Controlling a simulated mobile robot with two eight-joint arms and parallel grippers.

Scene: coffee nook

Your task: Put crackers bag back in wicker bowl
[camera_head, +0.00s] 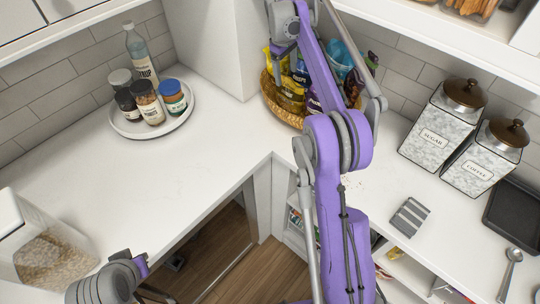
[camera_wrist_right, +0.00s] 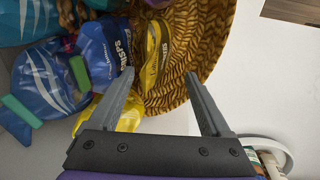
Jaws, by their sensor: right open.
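The wicker bowl (camera_head: 270,98) stands in the back corner of the counter, filled with several snack bags; its woven wall (camera_wrist_right: 205,35) fills the upper middle of the right wrist view. A yellow bag (camera_head: 291,95) and a blue crisps bag (camera_wrist_right: 103,50) are in it. I cannot tell which bag is the crackers bag. My right gripper (camera_head: 285,46) is above the bowl's left side; in the right wrist view its fingers (camera_wrist_right: 159,76) are apart and empty, facing the rim and a yellow bag (camera_wrist_right: 152,52). My right arm hides part of the bowl. Only a left arm link shows.
A round white tray (camera_head: 125,131) with jars and a syrup bottle (camera_head: 140,60) stands left. Sugar (camera_head: 437,130) and coffee (camera_head: 483,162) canisters, a grey striped item (camera_head: 409,217) and a dark tray (camera_head: 518,215) are right. The counter left of the bowl is clear.

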